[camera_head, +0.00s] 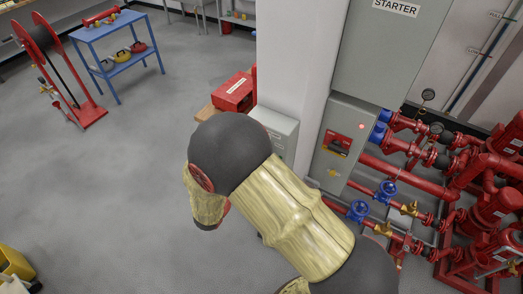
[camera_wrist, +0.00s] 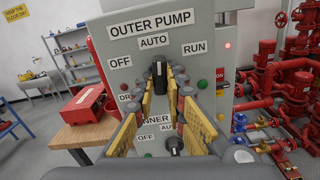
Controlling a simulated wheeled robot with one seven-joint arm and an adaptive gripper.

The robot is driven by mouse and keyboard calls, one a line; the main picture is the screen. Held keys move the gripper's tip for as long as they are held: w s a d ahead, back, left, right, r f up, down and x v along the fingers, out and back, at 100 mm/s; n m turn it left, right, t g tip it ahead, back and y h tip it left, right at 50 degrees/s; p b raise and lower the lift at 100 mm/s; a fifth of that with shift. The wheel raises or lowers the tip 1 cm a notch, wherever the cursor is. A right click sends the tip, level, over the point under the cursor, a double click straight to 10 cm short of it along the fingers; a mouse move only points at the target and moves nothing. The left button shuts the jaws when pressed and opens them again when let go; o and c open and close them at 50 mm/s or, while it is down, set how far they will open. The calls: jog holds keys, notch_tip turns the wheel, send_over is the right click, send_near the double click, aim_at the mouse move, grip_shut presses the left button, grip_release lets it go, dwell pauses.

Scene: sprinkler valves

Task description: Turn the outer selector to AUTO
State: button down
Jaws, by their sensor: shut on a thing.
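The grey OUTER PUMP panel (camera_wrist: 205,18) fills the middle of the wrist view, with OFF at left, AUTO at top and RUN at right. The black outer selector (camera_wrist: 159,72) sits below the AUTO label (camera_wrist: 154,41), its handle roughly upright and pointing towards AUTO. My gripper (camera_wrist: 161,84) has its yellow-padded fingers on both sides of the selector, shut on it. Part of the selector's lower end is hard to see between the fingers. In the head view my arm hides the gripper and selector; a grey box (camera_head: 282,126) shows behind the arm.
The inner selector (camera_wrist: 174,145) is just below, between my fingers' lower parts. A green button (camera_wrist: 202,84) is at right. A red toolbox (camera_wrist: 84,103) stands on a wooden table at left. Red pipes with blue valves (camera_head: 358,210) are at right. Open floor lies left.

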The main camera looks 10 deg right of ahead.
jog(key=shift+n+p, duration=0.6)
jog(key=shift+p, duration=0.3)
jog(key=shift+n+p, duration=0.5)
jog(key=shift+p, duration=0.05)
jog(key=shift+f, duration=0.1)
jog(key=c, duration=1.7)
grip_release()
jog(key=shift+c, duration=0.2)
jog(key=shift+s+a, duration=0.1)
jog(key=shift+v, duration=2.9)
